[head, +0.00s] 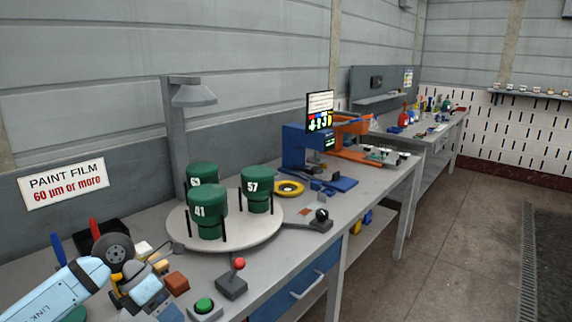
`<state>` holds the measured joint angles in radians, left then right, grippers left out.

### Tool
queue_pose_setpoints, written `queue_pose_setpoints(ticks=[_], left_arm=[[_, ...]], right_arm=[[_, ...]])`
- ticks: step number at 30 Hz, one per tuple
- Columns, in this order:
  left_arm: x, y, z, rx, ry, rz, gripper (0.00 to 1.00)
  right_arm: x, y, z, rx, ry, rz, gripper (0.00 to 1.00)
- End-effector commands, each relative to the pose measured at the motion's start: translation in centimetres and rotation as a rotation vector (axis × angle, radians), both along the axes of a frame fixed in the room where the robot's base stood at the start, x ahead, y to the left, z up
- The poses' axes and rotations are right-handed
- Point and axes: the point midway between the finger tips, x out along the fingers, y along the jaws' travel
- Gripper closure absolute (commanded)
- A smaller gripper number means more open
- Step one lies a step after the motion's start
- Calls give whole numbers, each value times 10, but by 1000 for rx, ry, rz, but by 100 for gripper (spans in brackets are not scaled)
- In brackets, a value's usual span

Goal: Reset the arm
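My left arm (62,290), a light blue link, comes in from the lower left over the near end of the workbench. Its end, with a dark round part and grey and yellow pieces, makes up my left gripper area (138,286); the fingers cannot be told apart from the small items behind them. My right gripper is not in view. Three dark green cylinders stand upright on a round pale turntable (262,226): one marked 41 (209,213), one marked 57 (257,190), and one behind (202,172) whose number is partly hidden. The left gripper is apart from them.
A joystick box with a red knob (233,278) and a green button box (204,307) stand at the bench's front edge. A grey lamp post (176,140) rises behind the turntable. A blue device (306,148) and yellow ring (289,188) lie beyond.

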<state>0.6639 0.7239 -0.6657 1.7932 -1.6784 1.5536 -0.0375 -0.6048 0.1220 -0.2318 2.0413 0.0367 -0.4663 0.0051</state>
Motion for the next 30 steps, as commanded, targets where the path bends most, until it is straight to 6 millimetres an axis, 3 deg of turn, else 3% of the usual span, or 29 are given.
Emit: queue_pose_setpoints(ticks=[1,3,6,10,14,17,20,23,27,29,30], left_arm=[[-15,-29,-11,-139,40,8,27],[-33,-65,-15,-349,98,47,27],[-55,-109,-11,-669,212,162,27],[-69,-135,-2,-1053,398,409,27],[-70,-129,-9,-1363,618,751,27],[-72,-111,-35,-1535,805,1070,27],[-83,-88,-78,-1634,1004,1425,27],[-107,-70,-128,-1653,1195,1764,27],[-153,-55,-187,-1581,1418,2154,27],[-173,-53,-207,-1531,1499,2289,27],[-187,-52,-219,1434,-1489,-2282,27]], right_arm=[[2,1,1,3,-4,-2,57],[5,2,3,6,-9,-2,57],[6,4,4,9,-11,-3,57],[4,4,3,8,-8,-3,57],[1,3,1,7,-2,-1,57],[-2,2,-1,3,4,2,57],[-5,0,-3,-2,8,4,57],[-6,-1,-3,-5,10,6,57],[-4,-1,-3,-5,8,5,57],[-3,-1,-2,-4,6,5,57],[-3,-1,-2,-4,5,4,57]])
